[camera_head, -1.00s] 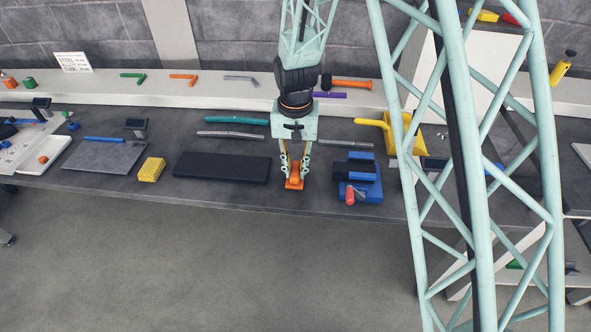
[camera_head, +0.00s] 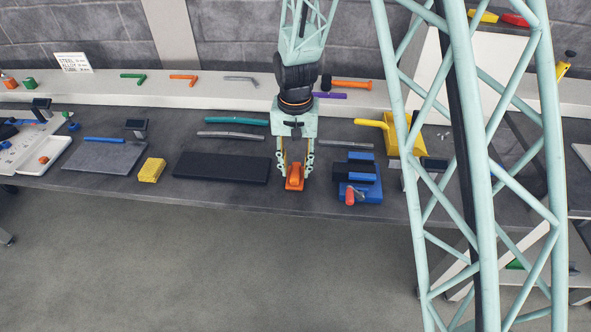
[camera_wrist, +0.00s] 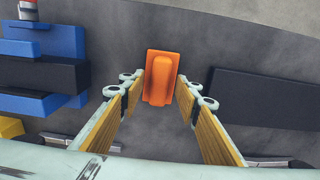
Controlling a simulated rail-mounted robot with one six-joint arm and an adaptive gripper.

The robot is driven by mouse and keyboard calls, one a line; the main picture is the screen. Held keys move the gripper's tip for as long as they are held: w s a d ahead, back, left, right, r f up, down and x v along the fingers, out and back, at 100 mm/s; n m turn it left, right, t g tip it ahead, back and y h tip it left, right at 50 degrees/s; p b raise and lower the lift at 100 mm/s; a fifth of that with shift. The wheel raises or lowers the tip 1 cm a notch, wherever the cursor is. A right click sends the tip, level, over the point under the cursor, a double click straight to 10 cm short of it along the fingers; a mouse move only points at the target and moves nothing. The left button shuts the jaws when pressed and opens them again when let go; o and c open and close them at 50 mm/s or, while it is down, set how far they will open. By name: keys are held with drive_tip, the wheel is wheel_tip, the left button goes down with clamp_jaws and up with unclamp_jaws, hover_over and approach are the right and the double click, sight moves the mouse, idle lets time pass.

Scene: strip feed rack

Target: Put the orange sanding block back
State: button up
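The orange sanding block (camera_head: 295,183) rests on the grey bench top near its front edge, between a dark mat and a blue vise. In the wrist view the block (camera_wrist: 162,78) lies flat, with a raised grip along its middle. My gripper (camera_head: 295,171) is over the block and pointing down. Its yellow-lined fingers (camera_wrist: 163,92) are spread, one on each side of the block's near end, with gaps visible between finger and block. Nothing is held.
The blue vise (camera_head: 372,190) with a red handle end stands close on the right. The dark mat (camera_head: 222,167) is on the left, with a yellow block (camera_head: 151,169) beyond it. Tubes lie behind.

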sight(296, 170)
wheel_tip(296, 170, up, 11)
drive_tip(key=p, duration=0.1)
idle(0.6)
idle(0.8)
